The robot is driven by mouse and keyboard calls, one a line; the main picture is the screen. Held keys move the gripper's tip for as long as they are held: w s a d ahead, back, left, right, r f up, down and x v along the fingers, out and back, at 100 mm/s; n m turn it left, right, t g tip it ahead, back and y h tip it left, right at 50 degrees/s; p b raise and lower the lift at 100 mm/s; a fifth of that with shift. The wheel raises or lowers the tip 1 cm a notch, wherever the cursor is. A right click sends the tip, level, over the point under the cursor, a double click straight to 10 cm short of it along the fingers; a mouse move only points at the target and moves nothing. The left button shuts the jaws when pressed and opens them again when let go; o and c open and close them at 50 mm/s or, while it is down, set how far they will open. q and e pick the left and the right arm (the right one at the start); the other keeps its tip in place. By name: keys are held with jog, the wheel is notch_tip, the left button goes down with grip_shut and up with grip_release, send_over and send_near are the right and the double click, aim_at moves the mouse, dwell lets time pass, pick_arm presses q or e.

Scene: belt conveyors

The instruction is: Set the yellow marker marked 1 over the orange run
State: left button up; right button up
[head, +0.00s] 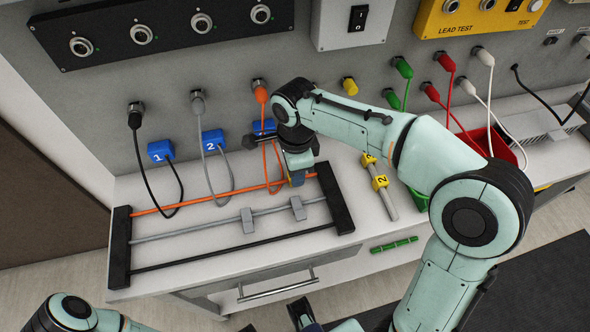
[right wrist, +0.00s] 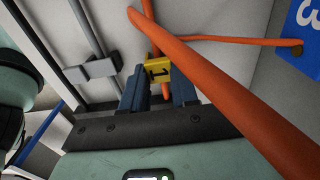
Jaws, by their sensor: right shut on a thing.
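The yellow marker marked 1 (right wrist: 157,72) is between the fingers of my right gripper (right wrist: 158,88), which is shut on it. In the head view my right gripper (head: 297,176) is at the right part of the orange run (head: 225,195) and mostly hides the marker. In the right wrist view the orange run (right wrist: 149,14) leads down to the marker. I cannot tell whether the marker sits around it or just touches it. A dark part at the bottom edge of the head view may be my left gripper (head: 304,316); its fingers cannot be made out.
Grey clips (head: 248,220) sit on the grey run, with a black run (head: 225,251) in front. Black end bars (head: 120,250) hold the runs. A loose orange cable (right wrist: 215,85) hangs close to my right gripper. A marker marked 2 (head: 380,182) is on a grey bar.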

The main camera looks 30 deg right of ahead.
jog(key=shift+f, duration=0.2)
jog(key=o, duration=1)
jog(key=shift+r, duration=0.15)
notch_tip(320, 180, up, 12)
jog(key=p, duration=0.2)
jog(key=shift+p, duration=0.4)
